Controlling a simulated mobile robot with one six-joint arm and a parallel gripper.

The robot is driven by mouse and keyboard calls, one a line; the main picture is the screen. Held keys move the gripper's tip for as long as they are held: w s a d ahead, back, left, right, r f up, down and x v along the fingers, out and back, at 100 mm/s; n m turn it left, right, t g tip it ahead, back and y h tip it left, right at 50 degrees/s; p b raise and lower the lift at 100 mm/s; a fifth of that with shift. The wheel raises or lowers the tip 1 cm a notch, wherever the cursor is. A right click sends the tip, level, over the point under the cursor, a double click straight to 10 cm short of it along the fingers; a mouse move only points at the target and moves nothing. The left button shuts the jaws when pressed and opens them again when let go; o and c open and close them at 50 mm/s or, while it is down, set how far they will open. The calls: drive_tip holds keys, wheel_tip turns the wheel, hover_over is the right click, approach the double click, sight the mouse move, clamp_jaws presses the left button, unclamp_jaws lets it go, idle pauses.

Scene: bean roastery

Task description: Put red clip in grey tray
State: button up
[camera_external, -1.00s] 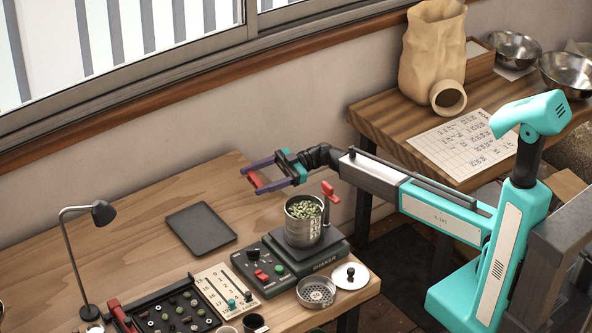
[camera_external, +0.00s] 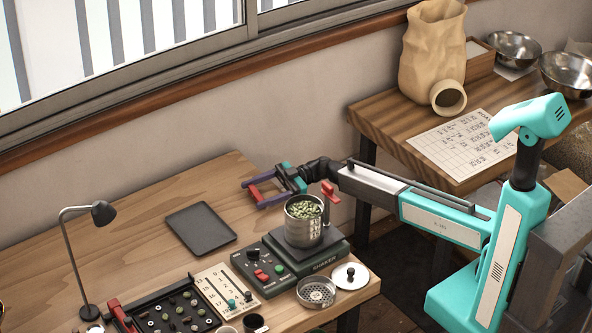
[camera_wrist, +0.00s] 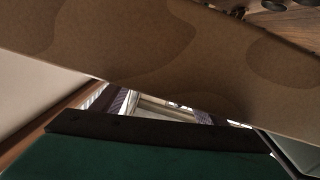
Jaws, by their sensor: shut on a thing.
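The red clip (camera_external: 256,191) is held between the purple fingers of my gripper (camera_external: 254,194), in the air above the back right part of the wooden table. My gripper is shut on it. The grey tray (camera_external: 201,228) is a flat dark rectangle on the table, in front and left of my gripper in the external view. No clip lies on it. In the wrist view a large brown surface covers the upper part and hides the clip; only bits of the purple fingers show.
A metal can of green beans (camera_external: 304,222) stands on the shaker (camera_external: 290,262), close in front of my gripper, with a red piece (camera_external: 331,191) beside it. A lamp (camera_external: 103,213) and a black sample box (camera_external: 170,308) stand at left.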

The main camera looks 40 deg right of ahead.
drive_tip(key=shift+f, duration=0.3)
drive_tip(key=o, duration=1)
drive_tip(key=shift+r+p, duration=0.15)
drive_tip(key=shift+p, duration=0.85)
drive_tip(key=d, duration=0.4)
drive_tip(key=d+b, duration=0.1)
drive_tip(key=d, duration=0.4)
drive_tip(key=s+d+b, duration=0.1)
drive_tip(key=d, duration=0.4)
drive_tip(key=shift+a, duration=0.1)
drive_tip(key=c, duration=1.2)
